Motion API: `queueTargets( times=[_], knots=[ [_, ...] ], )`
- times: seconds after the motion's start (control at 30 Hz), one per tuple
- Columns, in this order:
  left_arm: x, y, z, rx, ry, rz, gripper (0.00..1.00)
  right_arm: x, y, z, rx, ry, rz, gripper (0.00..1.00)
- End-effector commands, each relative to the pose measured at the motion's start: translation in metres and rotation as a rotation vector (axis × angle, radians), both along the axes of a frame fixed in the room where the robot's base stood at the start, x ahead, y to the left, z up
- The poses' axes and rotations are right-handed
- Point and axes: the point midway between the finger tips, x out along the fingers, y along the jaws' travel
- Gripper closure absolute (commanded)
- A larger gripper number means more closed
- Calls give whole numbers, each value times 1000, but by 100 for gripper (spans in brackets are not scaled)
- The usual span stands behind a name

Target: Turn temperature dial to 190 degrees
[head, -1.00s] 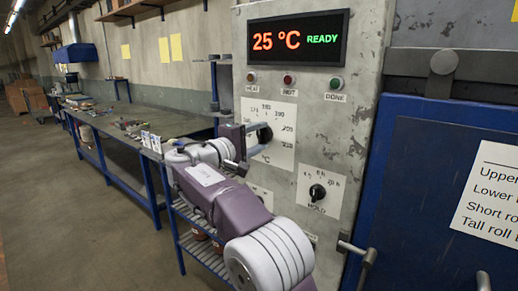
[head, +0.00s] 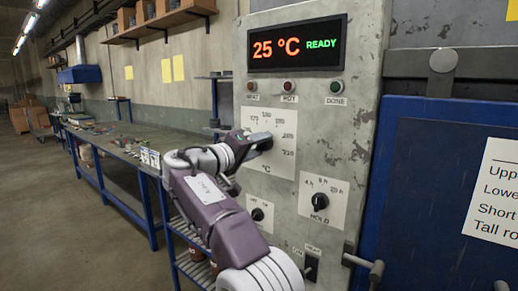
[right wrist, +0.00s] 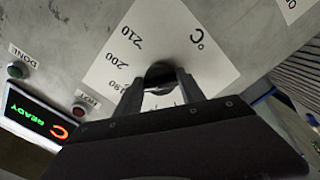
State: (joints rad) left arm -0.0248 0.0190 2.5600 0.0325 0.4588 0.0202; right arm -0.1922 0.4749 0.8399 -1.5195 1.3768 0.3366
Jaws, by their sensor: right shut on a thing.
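The temperature dial (head: 266,144) is a black knob on a white scale card (head: 284,160) on the grey control panel. My right gripper (head: 263,138) is at the dial, with its arm coming from below. In the right wrist view, the fingers of my right gripper (right wrist: 160,90) stand on both sides of the dark knob (right wrist: 160,71), closed on it. The marks 190, 200 and 210 show on the card there; the knob's pointer is hidden. The display (head: 297,43) reads 25 °C READY. My left gripper is not in view.
The HOLD knob (head: 320,201), another black knob (head: 258,214) and a switch (head: 311,267) sit lower on the panel. A blue door (head: 430,190) with a handle (head: 363,264) is at the right. A long workbench (head: 110,150) runs along the left wall.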

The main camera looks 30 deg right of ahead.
Motion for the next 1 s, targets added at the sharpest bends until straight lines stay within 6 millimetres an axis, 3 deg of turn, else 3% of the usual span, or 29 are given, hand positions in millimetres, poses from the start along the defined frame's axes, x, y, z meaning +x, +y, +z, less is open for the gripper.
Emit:
queueTargets(
  times=[0.47,0.5,0.57,0.87,1.0],
  knots=[
    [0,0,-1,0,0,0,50,0,0,-1,7,-11,-1,94],
    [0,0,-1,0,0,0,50,0,0,-1,7,-11,-1,51],
    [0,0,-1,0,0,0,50,0,0,-1,6,-11,0,34],
    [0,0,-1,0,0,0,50,0,1,0,6,-12,1,32],
    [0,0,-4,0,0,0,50,-5,16,-2,6,-12,4,32]
  ],
)
